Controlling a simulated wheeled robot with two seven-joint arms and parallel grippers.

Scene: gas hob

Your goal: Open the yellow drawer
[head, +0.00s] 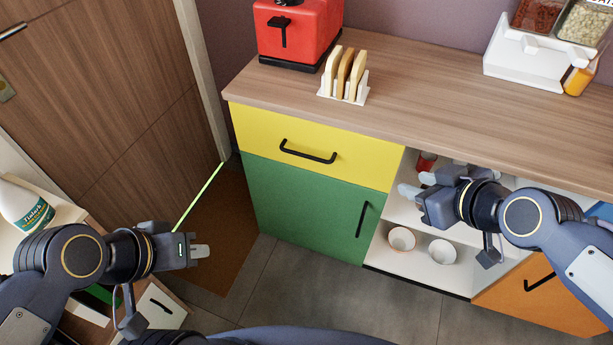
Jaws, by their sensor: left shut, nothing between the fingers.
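The yellow drawer (356,157) is closed, flush with the cabinet front under the wooden counter. Its black bar handle (307,152) is in plain view. My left gripper (203,251) is shut and empty, low and to the left of the drawer, over the floor mat and apart from the cabinet. My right gripper (411,190) is in front of the open shelf, to the right of and below the drawer. Its fingers point left; whether they are open or shut I cannot make out.
A green door (300,206) with a black handle sits below the drawer. Two bowls (442,251) stand on the open shelf at right. A red toaster (298,32) and a toast rack (344,80) stand on the counter. A white bottle (24,206) stands at far left. Floor (320,285) before the cabinet is clear.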

